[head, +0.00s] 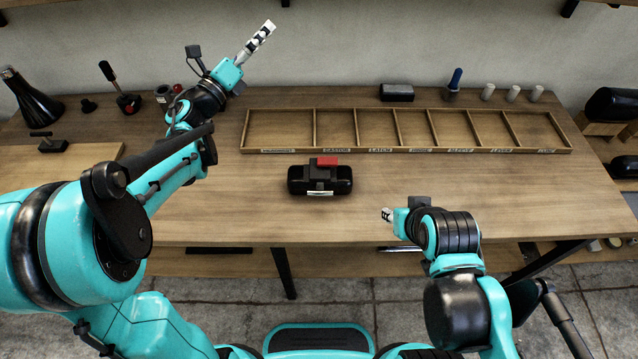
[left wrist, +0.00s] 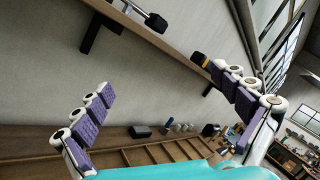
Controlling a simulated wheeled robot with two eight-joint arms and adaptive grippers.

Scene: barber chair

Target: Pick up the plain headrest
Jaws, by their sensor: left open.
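A black padded headrest (head: 340,182) lies on the middle of the workbench, with a central clamp, a red block on top and a white label in front. A plainer black cushion (head: 612,105) rests on a wooden stand at the right edge, partly cut off. I cannot tell which is called plain. My left gripper (head: 262,36) is raised over the back left of the bench, far from both. In the left wrist view its purple-padded fingers (left wrist: 152,76) are spread with nothing between them. My right gripper (head: 387,215) is near the bench's front edge, right of the middle headrest; its opening is unclear.
A long divided wooden tray (head: 410,151) lies behind the middle headrest, its compartments empty. A dark box (head: 397,92), a blue-handled tool (head: 455,80) and pale cylinders (head: 488,91) stand behind it. Bottle (head: 32,100) and small tools are at left. The front bench surface is mostly clear.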

